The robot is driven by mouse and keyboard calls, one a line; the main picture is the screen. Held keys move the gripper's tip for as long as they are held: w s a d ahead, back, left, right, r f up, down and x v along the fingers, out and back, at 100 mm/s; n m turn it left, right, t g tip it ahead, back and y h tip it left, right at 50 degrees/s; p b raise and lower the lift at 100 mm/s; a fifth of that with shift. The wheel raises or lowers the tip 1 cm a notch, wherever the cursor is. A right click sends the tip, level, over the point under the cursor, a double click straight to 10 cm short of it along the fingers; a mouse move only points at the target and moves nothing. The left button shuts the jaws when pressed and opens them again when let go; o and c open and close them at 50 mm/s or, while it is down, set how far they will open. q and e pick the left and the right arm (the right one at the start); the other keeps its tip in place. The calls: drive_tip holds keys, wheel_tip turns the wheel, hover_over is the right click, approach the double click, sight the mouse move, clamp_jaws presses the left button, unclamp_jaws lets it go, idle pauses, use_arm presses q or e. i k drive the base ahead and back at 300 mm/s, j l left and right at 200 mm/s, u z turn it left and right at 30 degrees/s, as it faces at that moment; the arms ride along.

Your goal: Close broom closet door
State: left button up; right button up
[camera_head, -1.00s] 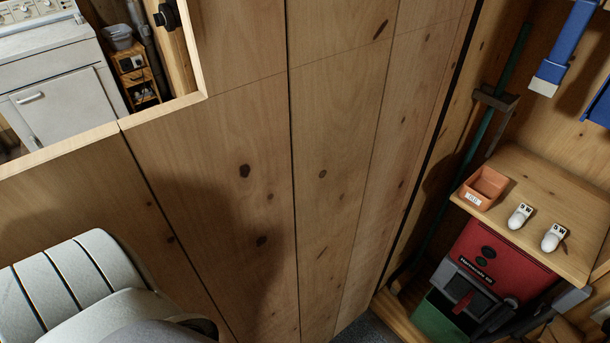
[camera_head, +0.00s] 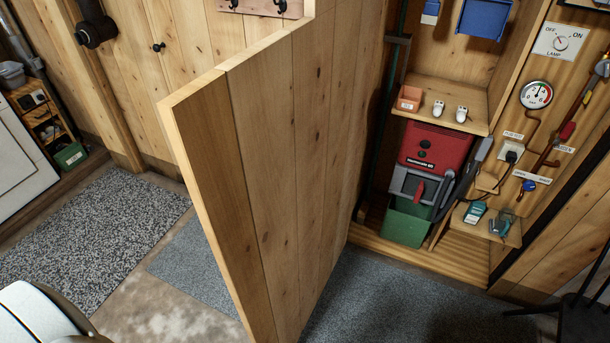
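The broom closet door (camera_head: 285,170) is a pine plank panel standing well open in the middle of the head view. Its free edge is toward me and its far side meets the closet opening at the left. The open closet shows to its right, with a shelf (camera_head: 440,97), a red machine (camera_head: 435,148) and a green bin (camera_head: 407,222) inside. A white, rounded part of my own body shows at the lower left. Neither of my grippers is in view, and no contact with the door shows.
Grey speckled mats (camera_head: 110,230) lie on the floor left of the door, and a dark mat (camera_head: 390,300) lies in front of the closet. A black stand or chair (camera_head: 580,315) is at the lower right. A white cabinet (camera_head: 22,165) stands at the far left.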

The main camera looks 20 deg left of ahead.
sight(267, 143)
drive_tip(key=j+z, duration=0.1)
drive_tip(key=j, duration=0.35)
drive_tip(key=k+j+z, duration=0.15)
drive_tip(key=j, duration=0.35)
drive_tip(key=k+j+z, duration=0.1)
drive_tip(key=j, duration=0.35)
drive_tip(key=k+j+z, duration=0.1)
drive_tip(key=j, duration=0.85)
drive_tip(key=i+z, duration=0.05)
